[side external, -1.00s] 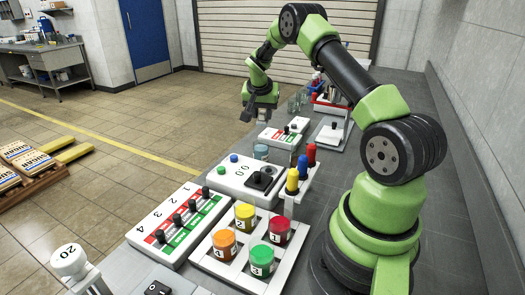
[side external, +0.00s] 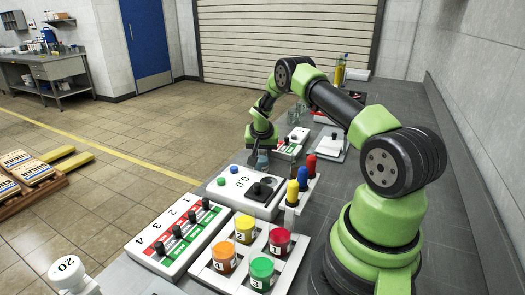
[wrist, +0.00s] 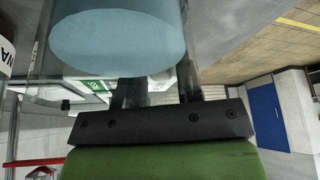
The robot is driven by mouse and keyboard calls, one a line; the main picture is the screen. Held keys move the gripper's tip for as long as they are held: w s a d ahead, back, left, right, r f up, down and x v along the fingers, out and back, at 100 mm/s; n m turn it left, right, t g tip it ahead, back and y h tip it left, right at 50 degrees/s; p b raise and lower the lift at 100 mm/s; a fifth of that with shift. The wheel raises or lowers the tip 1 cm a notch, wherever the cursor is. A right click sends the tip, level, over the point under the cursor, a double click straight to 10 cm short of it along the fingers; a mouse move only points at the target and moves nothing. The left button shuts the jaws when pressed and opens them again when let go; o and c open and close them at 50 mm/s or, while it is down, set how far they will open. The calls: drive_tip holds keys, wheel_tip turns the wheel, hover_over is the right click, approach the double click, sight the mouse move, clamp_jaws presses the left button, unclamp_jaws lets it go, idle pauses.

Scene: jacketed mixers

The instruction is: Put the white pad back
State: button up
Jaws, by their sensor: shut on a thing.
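My gripper (side external: 262,150) is low over the far end of the bench, just behind the white joystick panel.
The joystick panel (side external: 232,188) lies in front of the gripper. A red and green switch panel (side external: 290,150) is close on the right, with a white plate (side external: 328,152) beyond it. Blue, red and yellow cylinders (side external: 292,193) stand in a rack. Glassware (side external: 293,112) stands behind.

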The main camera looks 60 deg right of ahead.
drive_tip(key=shift+f, duration=0.1)
drive_tip(key=o, duration=0.5)
drive_tip(key=shift+o, duration=0.2)
